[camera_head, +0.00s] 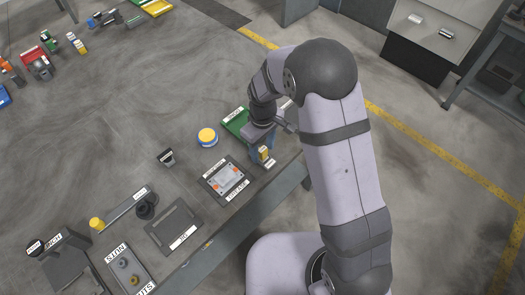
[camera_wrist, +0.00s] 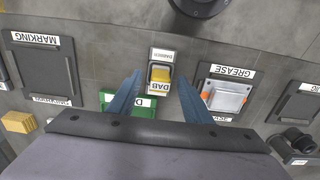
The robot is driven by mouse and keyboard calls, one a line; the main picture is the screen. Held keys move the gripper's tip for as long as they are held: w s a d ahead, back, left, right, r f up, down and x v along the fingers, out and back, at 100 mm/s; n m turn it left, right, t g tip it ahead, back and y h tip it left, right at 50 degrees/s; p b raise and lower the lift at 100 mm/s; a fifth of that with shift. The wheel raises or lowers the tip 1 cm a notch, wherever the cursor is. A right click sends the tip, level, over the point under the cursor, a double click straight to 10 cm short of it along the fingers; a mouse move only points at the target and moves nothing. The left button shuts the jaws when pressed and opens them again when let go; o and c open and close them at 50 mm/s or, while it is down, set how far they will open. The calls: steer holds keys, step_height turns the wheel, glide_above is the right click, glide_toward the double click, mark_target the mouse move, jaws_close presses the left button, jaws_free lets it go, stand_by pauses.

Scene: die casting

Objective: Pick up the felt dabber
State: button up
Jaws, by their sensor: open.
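The felt dabber (camera_wrist: 160,76) shows in the wrist view as a small yellow block with a white "DAB" label. It stands at a small holder with a "DABBER" label. In the camera_head view the yellow dabber (camera_head: 263,153) is at the right part of the table, just below my wrist. My gripper (camera_wrist: 160,80) is open, with one blue finger on each side of the dabber in the wrist view. Gaps show between the fingers and the dabber. I cannot tell how far the fingertips are above it.
A green tray (camera_head: 235,121) lies beside my gripper. A grease plate with a silver part (camera_wrist: 228,94) is right of the dabber in the wrist view. A blue tin with a yellow top (camera_head: 207,136) and a dark tray (camera_head: 172,226) are farther left in the camera_head view.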

steer(key=shift+f, duration=0.5)
steer(key=c, duration=1.1)
steer(key=shift+c, duration=0.2)
steer(key=shift+r, duration=0.15)
